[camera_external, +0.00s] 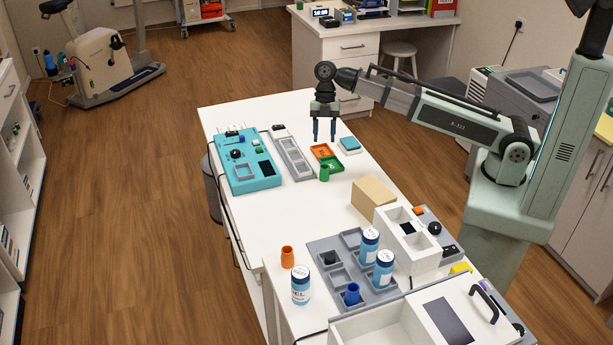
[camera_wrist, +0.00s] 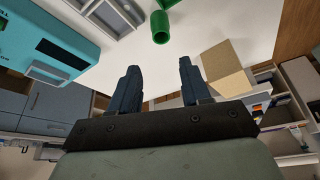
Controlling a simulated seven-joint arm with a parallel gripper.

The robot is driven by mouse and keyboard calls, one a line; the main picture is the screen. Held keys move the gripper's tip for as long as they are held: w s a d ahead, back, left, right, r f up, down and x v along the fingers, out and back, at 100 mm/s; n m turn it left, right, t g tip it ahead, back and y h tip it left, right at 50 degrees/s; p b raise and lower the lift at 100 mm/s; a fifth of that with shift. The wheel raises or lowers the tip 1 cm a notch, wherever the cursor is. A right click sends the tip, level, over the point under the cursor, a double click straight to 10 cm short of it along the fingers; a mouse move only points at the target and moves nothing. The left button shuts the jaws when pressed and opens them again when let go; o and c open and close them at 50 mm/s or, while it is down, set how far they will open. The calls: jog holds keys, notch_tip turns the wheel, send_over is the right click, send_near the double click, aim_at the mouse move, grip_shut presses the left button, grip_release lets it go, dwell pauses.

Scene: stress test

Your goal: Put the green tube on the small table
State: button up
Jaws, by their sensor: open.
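The green tube (camera_external: 325,173) stands upright on the long white table (camera_external: 225,120), by the near edge of an orange and green tray (camera_external: 322,150). In the wrist view the green tube (camera_wrist: 160,30) shows near the top middle, beyond the fingertips. My gripper (camera_external: 324,138) hangs fingers-down above the tray, a little behind and above the tube. Its jaws are open and empty; both dark fingers (camera_wrist: 159,66) show apart in the wrist view. A second white tabletop (camera_external: 276,285) adjoins the near end; I cannot tell whether it is the small table.
A teal panel (camera_external: 262,183) and grey tray (camera_external: 291,158) lie left of the tube. A tan box (camera_external: 372,196) and white divided box (camera_external: 408,238) stand nearer. Bottles (camera_external: 301,285), an orange tube (camera_external: 288,257) and a blue tube (camera_external: 352,293) crowd the near end. Clear tabletop lies before the tube.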

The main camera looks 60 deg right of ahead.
send_over(324, 176)
jog(key=w+d, duration=0.1)
jog(key=d, duration=0.1)
notch_tip(324, 176, down, 8)
jog(key=shift+r, duration=0.2)
jog(key=shift+d+x, duration=0.15)
jog(key=shift+x, duration=1.15)
jog(key=shift+d+x, duration=0.15)
jog(key=shift+x, duration=1.15)
jog(key=shift+d+f, duration=0.1)
jog(key=shift+c, duration=0.3)
jog(key=c, duration=0.8)
jog(key=shift+o, duration=0.2)
